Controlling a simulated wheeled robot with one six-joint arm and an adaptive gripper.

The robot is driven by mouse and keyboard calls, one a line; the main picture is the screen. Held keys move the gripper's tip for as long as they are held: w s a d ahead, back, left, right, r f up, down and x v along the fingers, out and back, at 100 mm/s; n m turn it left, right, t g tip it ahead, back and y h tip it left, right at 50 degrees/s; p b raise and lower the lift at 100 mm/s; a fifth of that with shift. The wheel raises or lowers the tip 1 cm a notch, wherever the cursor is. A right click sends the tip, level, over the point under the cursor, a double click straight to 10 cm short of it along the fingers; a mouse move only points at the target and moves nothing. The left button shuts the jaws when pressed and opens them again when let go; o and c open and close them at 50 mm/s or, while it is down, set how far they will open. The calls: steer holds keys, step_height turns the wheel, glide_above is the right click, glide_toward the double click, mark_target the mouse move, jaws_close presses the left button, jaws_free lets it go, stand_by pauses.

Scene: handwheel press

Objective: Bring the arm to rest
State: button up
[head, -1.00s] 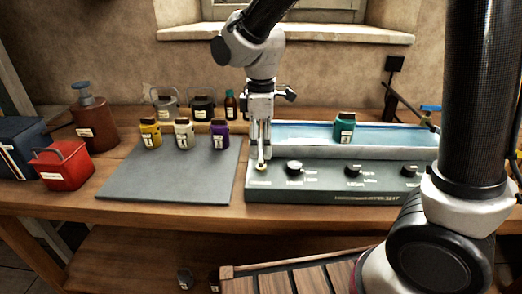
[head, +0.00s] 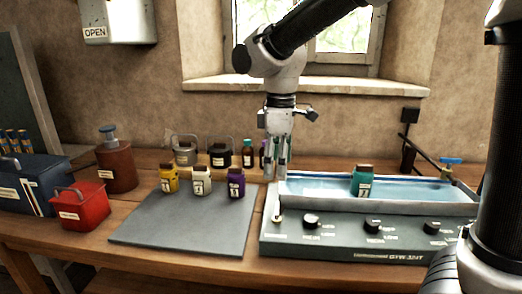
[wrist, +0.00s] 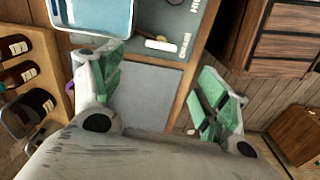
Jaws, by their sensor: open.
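My gripper (head: 277,168) points down in the head view, above the left end of the machine with the blue basin and knobs (head: 365,238). It is open and empty. In the wrist view its green-padded fingers (wrist: 160,95) stand wide apart, with the grey mat (wrist: 150,85) visible between and below them. My arm reaches in from the upper right of the head view. The fingertips look clear of the machine's knobs, though their exact height is hard to tell.
A teal bottle (head: 362,181) stands at the basin (head: 420,192). Yellow (head: 169,180), white (head: 202,181) and purple (head: 236,183) bottles stand on the grey mat (head: 185,222). A red box (head: 80,206) and brown canister (head: 116,168) are at left. The mat's front is clear.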

steer(key=s+d+r+m+t, duration=0.1)
steer(key=s+d+m+t, duration=0.1)
steer(key=s+d+m, duration=0.5)
steer(key=s+d+r+m+t, duration=0.2)
steer(key=s+d+m, duration=0.5)
steer(key=d, duration=1.3)
steer(key=shift+s+d+m, duration=0.3)
steer(key=shift+s, duration=0.75)
stand_by(1.9)
